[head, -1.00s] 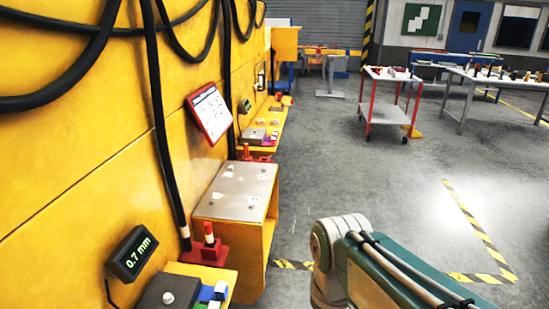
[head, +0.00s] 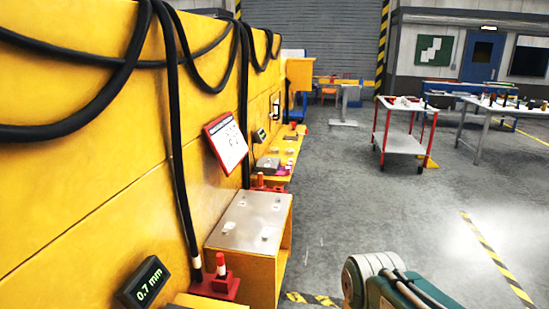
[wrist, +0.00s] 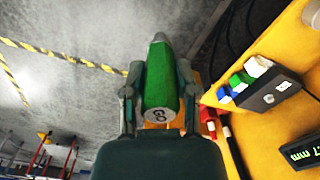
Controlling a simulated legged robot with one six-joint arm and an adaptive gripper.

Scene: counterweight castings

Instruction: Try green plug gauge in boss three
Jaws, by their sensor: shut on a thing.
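In the wrist view my gripper (wrist: 158,85) is shut on the green plug gauge (wrist: 162,88). The gauge has a grey tapered tip pointing away from the gripper and a pale round end mark near the palm. The fingers press on both sides of it. In the head view only part of my arm shows at the lower right; the gripper and gauge are out of that view. A steel-topped yellow block (head: 252,222) with several small raised pieces stands against the yellow casting wall (head: 90,190). I cannot tell which spot is boss three.
A display (head: 146,284) reads 0.7 mm beside a red stand (head: 216,284). A red-framed cart (head: 405,140) stands farther off. The grey floor at centre is clear.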

